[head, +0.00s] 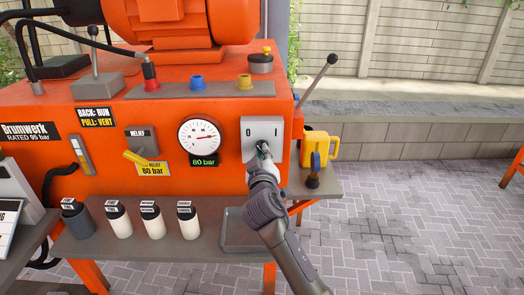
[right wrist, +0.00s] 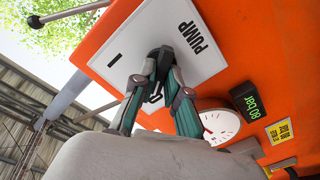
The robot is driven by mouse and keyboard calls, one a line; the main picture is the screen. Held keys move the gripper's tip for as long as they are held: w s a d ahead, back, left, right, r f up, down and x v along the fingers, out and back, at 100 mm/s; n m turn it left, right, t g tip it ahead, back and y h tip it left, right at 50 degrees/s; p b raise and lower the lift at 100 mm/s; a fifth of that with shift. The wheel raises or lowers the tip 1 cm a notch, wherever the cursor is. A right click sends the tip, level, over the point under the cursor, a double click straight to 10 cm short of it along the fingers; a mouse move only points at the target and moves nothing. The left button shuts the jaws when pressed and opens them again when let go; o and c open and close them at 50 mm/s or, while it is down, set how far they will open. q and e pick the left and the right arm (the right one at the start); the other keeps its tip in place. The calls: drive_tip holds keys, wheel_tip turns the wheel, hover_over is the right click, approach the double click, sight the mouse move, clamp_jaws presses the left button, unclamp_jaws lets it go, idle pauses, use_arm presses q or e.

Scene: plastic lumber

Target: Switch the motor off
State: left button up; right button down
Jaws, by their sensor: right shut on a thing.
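The pump switch plate (head: 250,128) is a pale grey panel marked 0 on the left and I on the right, on the front of the orange machine. In the right wrist view the same plate (right wrist: 180,22) shows the word PUMP and the I mark. My right gripper (head: 263,150) is at the lower middle of the plate, its fingers shut on the switch knob. In the right wrist view the fingertips (right wrist: 162,54) meet close to the plate. The knob is mostly hidden between them, so its direction cannot be told. The orange motor (head: 175,22) sits on top. My left gripper is out of view.
Left of the plate are a round gauge (head: 199,136), a green 80 bar display (head: 204,162) and a yellow relief lever (head: 137,158). White bottles (head: 152,220) and a grey tray (head: 236,232) stand on the shelf below.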

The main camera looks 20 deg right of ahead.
drive_tip(key=shift+n, duration=0.3)
drive_tip(key=c, duration=1.2)
unclamp_jaws()
drive_tip(key=v, duration=1.2)
